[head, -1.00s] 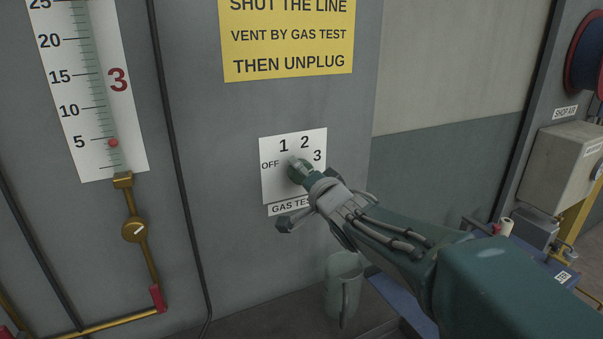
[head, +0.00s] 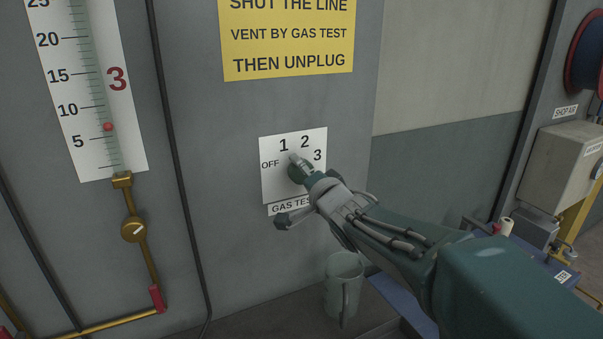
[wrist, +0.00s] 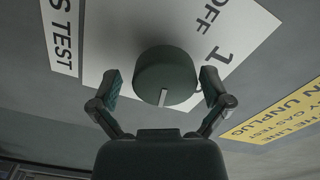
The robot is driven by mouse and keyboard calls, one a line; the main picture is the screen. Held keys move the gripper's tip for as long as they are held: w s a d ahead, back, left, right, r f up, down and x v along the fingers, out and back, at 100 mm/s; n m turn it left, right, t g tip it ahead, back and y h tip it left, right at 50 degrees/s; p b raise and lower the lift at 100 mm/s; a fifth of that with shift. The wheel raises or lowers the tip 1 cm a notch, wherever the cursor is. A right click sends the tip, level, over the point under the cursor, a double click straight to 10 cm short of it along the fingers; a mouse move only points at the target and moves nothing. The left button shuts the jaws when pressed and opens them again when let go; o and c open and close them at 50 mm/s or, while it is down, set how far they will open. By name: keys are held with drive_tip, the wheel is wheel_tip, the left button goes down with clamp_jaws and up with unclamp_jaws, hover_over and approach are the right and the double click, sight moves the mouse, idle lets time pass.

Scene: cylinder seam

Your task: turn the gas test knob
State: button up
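The round dark green gas test knob (head: 295,174) sits on a white dial plate (head: 273,187) marked OFF, 1, 2 and 3. In the head view its pale pointer is up near the 1, partly confused with a finger in front. My gripper (head: 306,170) is in front of the knob and hides part of it. In the wrist view the knob (wrist: 165,72) stands between the two fingers of my gripper (wrist: 161,83), with a visible gap at each side. The fingers are open. The GAS TEST label (head: 288,206) is partly covered by my gripper.
A gauge (head: 100,95) at the left has a red ball (head: 108,127) between 5 and 10. A brass valve (head: 133,229) is below it. A yellow sign (head: 287,40) is above the dial. A grey box (head: 563,170) is at the right.

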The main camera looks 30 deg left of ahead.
drive_tip(key=v, duration=1.2)
drive_tip(key=shift+w, duration=0.1)
